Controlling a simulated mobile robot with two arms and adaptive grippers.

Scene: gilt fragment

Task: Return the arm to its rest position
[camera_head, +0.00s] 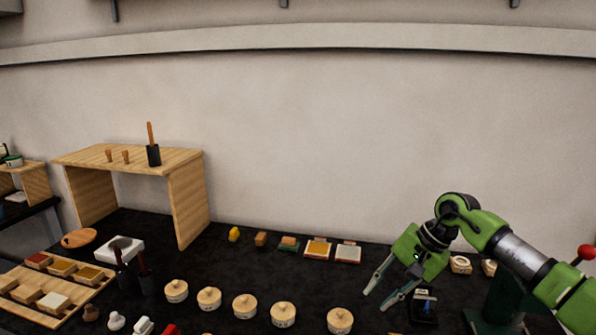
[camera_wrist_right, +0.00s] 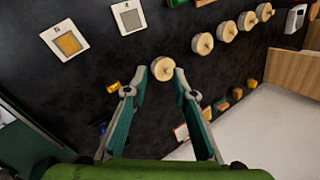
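My right gripper (camera_head: 391,287) is at the right side of the head view, on a green arm that comes in from the right. Its two fingers are spread apart with nothing between them. In the right wrist view the open gripper (camera_wrist_right: 163,78) points down at the dark table. A round wooden lidded pot (camera_wrist_right: 163,68) shows beyond and between the fingertips, and I cannot tell the gap from it. My left gripper is in neither view.
Several lidded pots (camera_head: 245,306) stand in a row at the front. Small blocks and framed squares (camera_head: 318,249) line the back. A wooden shelf (camera_head: 187,205) and a tray of blocks (camera_head: 83,293) are at left. A dark green stand (camera_head: 502,301) is beside my right arm.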

